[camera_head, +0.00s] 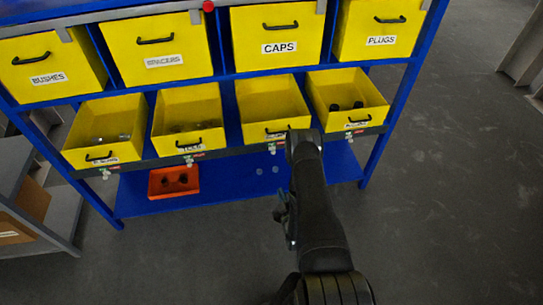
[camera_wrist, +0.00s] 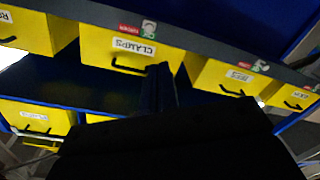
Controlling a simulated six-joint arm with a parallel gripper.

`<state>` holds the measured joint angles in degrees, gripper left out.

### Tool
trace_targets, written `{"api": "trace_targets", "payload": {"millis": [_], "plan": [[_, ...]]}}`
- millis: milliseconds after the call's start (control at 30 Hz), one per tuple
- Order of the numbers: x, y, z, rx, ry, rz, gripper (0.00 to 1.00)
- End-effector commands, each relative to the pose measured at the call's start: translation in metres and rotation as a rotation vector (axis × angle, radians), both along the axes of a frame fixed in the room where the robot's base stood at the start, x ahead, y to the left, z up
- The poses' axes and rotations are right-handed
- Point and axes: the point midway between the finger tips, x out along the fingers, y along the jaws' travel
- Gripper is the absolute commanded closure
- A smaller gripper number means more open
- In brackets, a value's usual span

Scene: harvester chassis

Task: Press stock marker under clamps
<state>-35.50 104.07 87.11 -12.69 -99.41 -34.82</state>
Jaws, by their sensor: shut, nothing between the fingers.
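The clamps drawer (camera_head: 270,100) is the third yellow drawer in the lower row, pulled open and looking empty in the head view. Its CLAMPS label shows in the wrist view (camera_wrist: 133,47). Its stock marker, a small pale and green piece (camera_wrist: 149,28) beside a red tag, sits on the dark rail; it also shows in the head view (camera_head: 272,147). My gripper (camera_head: 303,138) is shut and empty, in front of the rail at the drawer's right side. In the wrist view the fingers (camera_wrist: 160,75) overlap the drawer front near its black handle. I cannot tell whether they touch anything.
Neighbouring drawers stand open on both sides, including one with dark parts (camera_head: 347,104). Similar markers (camera_head: 189,161) hang along the rail. An orange tray (camera_head: 174,181) sits on the blue bottom shelf (camera_head: 225,187). A grey rack (camera_head: 40,215) stands at left; floor at right is clear.

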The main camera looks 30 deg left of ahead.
Motion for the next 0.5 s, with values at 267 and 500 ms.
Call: {"api": "trace_targets", "payload": {"millis": [267, 500], "plan": [[0.022, 0.038, -0.001, -0.322, -0.345, 0.058, 1.00], [0.039, 0.071, 0.000, -0.589, -0.650, 0.108, 1.00]]}}
